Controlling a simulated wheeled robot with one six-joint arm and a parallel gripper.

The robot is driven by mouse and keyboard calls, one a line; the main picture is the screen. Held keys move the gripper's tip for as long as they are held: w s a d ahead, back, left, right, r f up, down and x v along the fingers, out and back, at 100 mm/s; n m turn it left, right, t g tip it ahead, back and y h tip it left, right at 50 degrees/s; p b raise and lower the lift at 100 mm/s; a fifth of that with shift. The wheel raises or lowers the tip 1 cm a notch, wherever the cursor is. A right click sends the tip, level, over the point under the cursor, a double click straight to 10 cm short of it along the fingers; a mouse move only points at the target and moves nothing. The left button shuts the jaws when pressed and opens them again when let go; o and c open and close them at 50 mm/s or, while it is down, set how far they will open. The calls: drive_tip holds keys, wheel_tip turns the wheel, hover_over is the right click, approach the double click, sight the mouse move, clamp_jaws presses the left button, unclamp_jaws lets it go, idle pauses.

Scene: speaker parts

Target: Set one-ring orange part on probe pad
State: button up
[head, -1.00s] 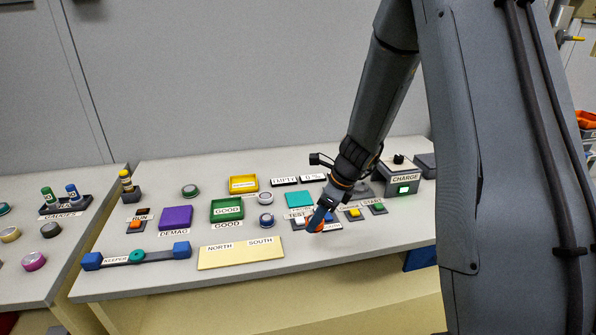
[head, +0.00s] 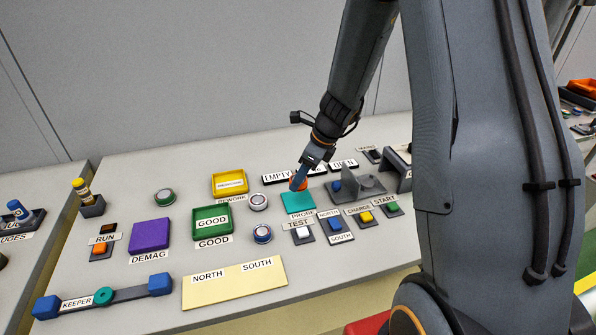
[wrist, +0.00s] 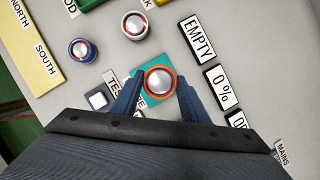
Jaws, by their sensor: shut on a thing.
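My gripper (head: 299,184) is shut on the orange part (wrist: 160,80), a round piece with an orange rim and a silver dome. In the wrist view the part sits between the blue fingertips, over the teal probe pad (wrist: 142,96). In the head view the teal pad (head: 298,203) lies just below and in front of the fingers, and only a little orange (head: 303,184) shows beside them. I cannot tell whether the part touches the pad. The number of rings on it is not clear.
Two similar round parts stand nearby, one white-rimmed (head: 258,202) and one blue (head: 262,233). The green GOOD tray (head: 197,234) and yellow REWORK tray (head: 243,190) lie left. EMPTY and percent signs (wrist: 197,38) stand behind the pad; TEST and other buttons (head: 304,232) sit in front.

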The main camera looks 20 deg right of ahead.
sight(306, 181)
drive_tip(key=shift+r, duration=0.1)
drive_tip(key=shift+a+f+b, duration=0.1)
drive_tip(key=shift+f+b, duration=1.85)
drive_tip(key=shift+f, duration=0.6)
drive_tip(key=shift+f, duration=0.3)
drive_tip(key=o, duration=1.4)
drive_tip(key=v, duration=0.8)
drive_tip(key=shift+f, duration=0.1)
